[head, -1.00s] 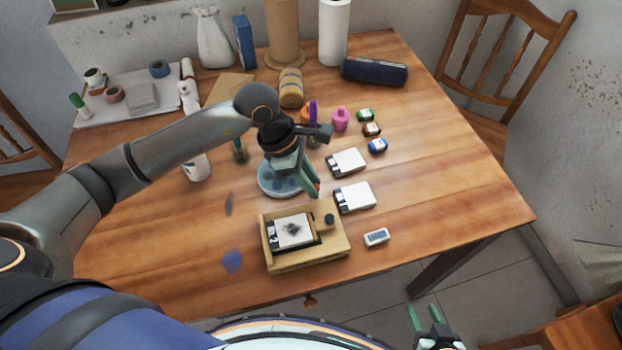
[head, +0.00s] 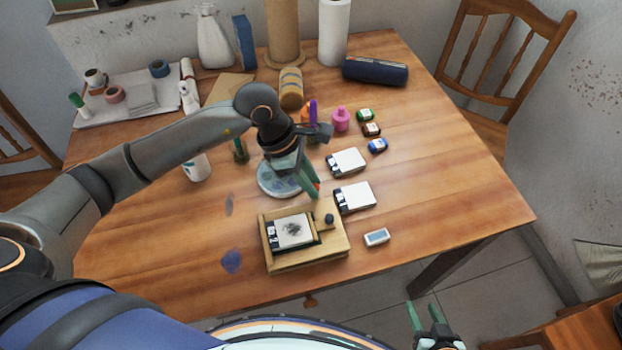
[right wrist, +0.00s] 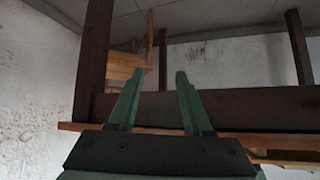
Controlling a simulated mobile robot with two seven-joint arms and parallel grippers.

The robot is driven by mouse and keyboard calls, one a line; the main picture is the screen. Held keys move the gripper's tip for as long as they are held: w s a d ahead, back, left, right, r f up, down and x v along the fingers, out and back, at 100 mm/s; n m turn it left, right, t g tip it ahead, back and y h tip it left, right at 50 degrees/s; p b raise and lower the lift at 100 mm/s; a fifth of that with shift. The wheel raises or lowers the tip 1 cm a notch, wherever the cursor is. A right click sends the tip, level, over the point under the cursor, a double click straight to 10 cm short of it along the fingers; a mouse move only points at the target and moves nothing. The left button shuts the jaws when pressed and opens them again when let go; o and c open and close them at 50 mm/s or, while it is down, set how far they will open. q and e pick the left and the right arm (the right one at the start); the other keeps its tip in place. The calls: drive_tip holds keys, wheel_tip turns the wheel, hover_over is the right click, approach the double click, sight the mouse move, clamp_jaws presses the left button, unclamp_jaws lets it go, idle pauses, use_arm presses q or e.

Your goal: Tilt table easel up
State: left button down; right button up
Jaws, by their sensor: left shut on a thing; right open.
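The wooden table easel (head: 338,243) lies low near the table's front edge. A white card with a dark smudge (head: 292,230) and a black label strip rests on it. A small dark round piece (head: 329,218) sits at its right side. My left gripper (head: 314,190) points down just behind the easel, over the front of a round grey-blue plate (head: 268,182). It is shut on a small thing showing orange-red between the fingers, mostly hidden. My right gripper (head: 423,311) is open and empty in front of the table; the right wrist view (right wrist: 159,73) shows its parted fingers.
Two white cards (head: 354,197) (head: 346,162), a small white device (head: 376,237) and paint jars (head: 377,146) lie right of the easel. Bottles, rolls and a tray (head: 128,113) fill the back. The table's right front is clear. Chairs stand at its sides.

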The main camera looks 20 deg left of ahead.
use_arm(q)
drive_tip(key=shift+a, duration=0.1)
use_arm(e)
drive_tip(key=shift+f, duration=0.15)
use_arm(q)
drive_tip(key=shift+s+a+r+t+b, duration=0.1)
drive_tip(key=shift+a+r+t+b, duration=0.15)
drive_tip(key=shift+b, duration=0.4)
drive_tip(key=shift+s+a+r+t+h+b, duration=0.35)
drive_tip(key=shift+a+r+h+b, duration=0.25)
drive_tip(key=shift+b, duration=0.55)
drive_tip(key=shift+s+a+r+t+h+b, duration=0.35)
drive_tip(key=shift+r+h+b, duration=0.25)
drive_tip(key=shift+r+b, duration=0.45)
drive_tip(key=shift+s+a+r+t+h+b, duration=0.25)
drive_tip(key=shift+s+a+r+h+b, duration=0.25)
drive_tip(key=shift+b, duration=0.8)
use_arm(e)
drive_tip(key=a+f, duration=0.4)
drive_tip(key=shift+a+f+y, duration=0.25)
drive_tip(key=shift+f+y, duration=0.15)
use_arm(q)
drive_tip(key=shift+w, duration=0.1)
use_arm(e)
drive_tip(key=shift+w, duration=0.1)
